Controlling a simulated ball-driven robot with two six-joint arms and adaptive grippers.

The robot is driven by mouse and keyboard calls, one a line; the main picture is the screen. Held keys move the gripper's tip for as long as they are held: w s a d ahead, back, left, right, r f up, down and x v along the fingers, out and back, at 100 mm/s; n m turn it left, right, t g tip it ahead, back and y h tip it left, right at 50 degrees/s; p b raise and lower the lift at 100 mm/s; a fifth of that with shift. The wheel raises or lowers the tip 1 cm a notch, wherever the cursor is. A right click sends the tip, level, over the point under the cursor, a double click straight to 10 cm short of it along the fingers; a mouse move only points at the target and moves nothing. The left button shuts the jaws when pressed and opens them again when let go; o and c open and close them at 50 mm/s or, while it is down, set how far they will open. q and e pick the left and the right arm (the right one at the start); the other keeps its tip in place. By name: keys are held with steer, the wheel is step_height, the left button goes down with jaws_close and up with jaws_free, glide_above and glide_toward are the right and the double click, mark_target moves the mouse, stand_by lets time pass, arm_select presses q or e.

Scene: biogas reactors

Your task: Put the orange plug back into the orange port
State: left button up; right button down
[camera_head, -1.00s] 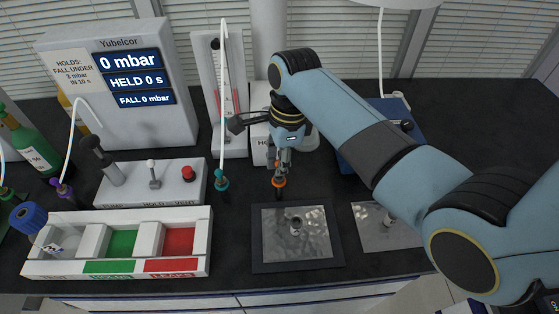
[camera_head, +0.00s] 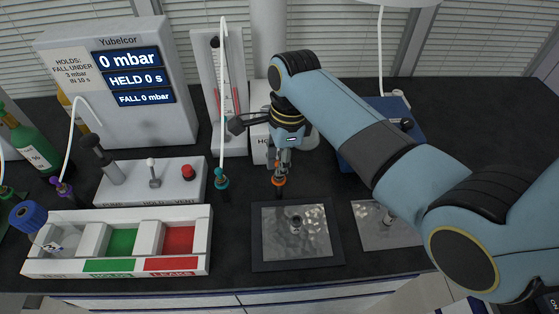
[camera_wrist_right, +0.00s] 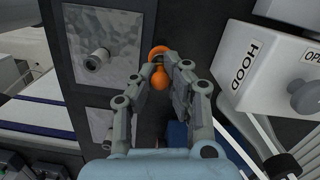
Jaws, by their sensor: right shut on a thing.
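My right gripper (camera_head: 281,165) points down over the black bench, behind the grey metal plate. It is shut on the orange plug (camera_wrist_right: 159,78), whose rounded orange body shows between the fingertips in the wrist view. An orange ring (camera_wrist_right: 158,51) shows just past the fingertips; I take it for the orange port. In the head view, orange (camera_head: 279,181) shows right below the fingers, with a dark stub under it. I cannot tell whether the plug is seated or just above the port. My left gripper is not in view.
A teal plug (camera_head: 221,181) with a white hose stands just left of my gripper. The white HOOD box (camera_wrist_right: 247,60) is close beside it. Dark-framed metal plates (camera_head: 296,232) lie in front. A white sorting tray (camera_head: 60,268) and the valve block (camera_head: 130,188) are further left.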

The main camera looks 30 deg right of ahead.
steer(key=shift+f, duration=0.65)
stand_by(0.3)
steer(key=c, duration=1.3)
jaws_free()
steer(key=shift+c, duration=0.2)
step_height(320, 180, up, 12)
steer(key=d, duration=0.1)
steer(key=shift+s+d, duration=0.15)
steer(key=shift+d, duration=0.1)
steer(key=shift+f, duration=0.15)
